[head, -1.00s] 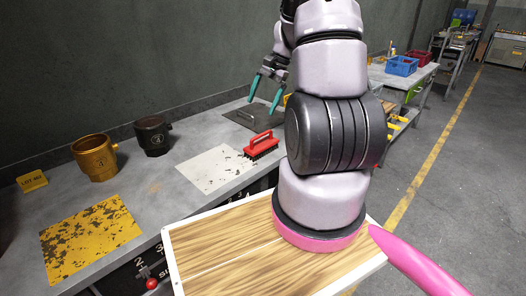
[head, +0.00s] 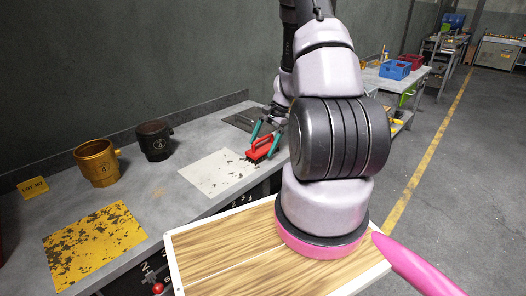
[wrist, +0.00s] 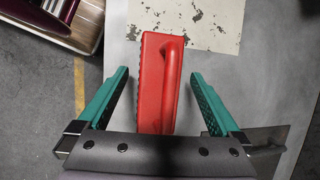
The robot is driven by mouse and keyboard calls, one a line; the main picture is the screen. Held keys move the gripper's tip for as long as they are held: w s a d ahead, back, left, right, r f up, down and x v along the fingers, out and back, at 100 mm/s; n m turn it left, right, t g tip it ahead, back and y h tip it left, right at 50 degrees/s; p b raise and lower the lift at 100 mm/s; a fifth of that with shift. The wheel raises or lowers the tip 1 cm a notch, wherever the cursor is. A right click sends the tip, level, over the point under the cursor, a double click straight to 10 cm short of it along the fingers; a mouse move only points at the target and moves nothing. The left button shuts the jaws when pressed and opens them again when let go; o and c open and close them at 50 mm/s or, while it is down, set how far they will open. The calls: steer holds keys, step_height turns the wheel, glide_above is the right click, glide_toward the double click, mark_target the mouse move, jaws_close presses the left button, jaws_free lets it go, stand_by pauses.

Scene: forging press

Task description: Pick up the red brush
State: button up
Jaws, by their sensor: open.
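The red brush (head: 262,147) has a red body with a handle and dark bristles. It rests on the grey bench at the right end of the white speckled plate. In the wrist view the red brush (wrist: 158,85) lies lengthwise between the two teal fingers of my gripper (wrist: 158,95). The fingers are open, with a gap on each side of the brush. In the head view my gripper (head: 263,138) reaches down over the brush, its fingers on either side of it.
The white speckled plate (head: 212,174) and a yellow worn plate (head: 95,240) lie on the bench. A brass mug (head: 97,165) and a dark mug (head: 153,142) stand at the left. A dark plate with a handle (wrist: 262,148) lies close by the right finger.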

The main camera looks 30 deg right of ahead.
mark_target(261, 139)
steer(key=shift+x, duration=1.05)
steer(key=shift+c, duration=0.3)
jaws_close()
steer(key=shift+r, duration=0.2)
step_height(261, 139, up, 10)
steer(key=shift+f, duration=0.15)
